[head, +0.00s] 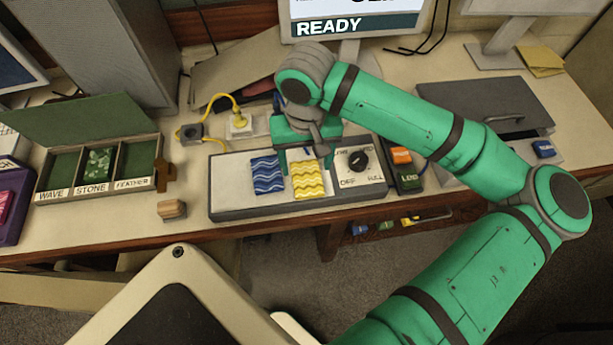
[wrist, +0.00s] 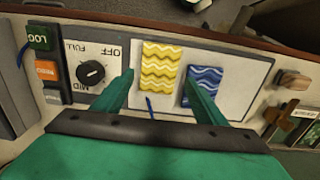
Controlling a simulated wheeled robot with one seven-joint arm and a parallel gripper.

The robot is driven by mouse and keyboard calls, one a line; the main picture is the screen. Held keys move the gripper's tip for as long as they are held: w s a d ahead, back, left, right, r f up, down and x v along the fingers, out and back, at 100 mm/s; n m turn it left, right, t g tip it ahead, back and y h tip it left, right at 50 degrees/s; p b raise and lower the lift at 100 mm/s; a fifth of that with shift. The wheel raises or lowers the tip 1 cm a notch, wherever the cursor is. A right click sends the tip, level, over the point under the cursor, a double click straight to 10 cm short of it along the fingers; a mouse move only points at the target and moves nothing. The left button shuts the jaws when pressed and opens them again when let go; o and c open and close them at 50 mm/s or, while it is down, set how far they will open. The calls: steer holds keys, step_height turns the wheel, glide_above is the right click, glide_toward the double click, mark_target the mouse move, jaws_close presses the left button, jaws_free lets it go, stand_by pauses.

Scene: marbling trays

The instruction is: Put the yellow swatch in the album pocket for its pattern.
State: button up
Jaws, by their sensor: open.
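The yellow swatch (head: 309,181) has white wavy lines and lies flat on the pale plate of a grey panel, right of a blue wavy swatch (head: 268,174). The wrist view shows the yellow swatch (wrist: 160,66) and the blue swatch (wrist: 205,85) too. My gripper (head: 305,168) is open and empty above the panel; in the wrist view its fingers (wrist: 158,84) stand either side of the yellow swatch's near end. The album (head: 100,150) at left has pockets labelled WAVE, STONE and FEATHER. A green swatch (head: 98,164) is in STONE; WAVE and FEATHER look empty.
The grey panel (head: 232,206) has a black dial (head: 358,160) at its right end. A small wooden block (head: 172,209) and a brown upright piece (head: 165,176) stand between album and panel. A yellow cable (head: 222,97) runs behind. A monitor reads READY.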

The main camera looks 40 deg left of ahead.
mark_target(306, 177)
steer(key=shift+w+f, duration=0.15)
steer(key=shift+f, duration=2.6)
steer(key=c, duration=0.9)
steer(key=shift+a+r, duration=0.1)
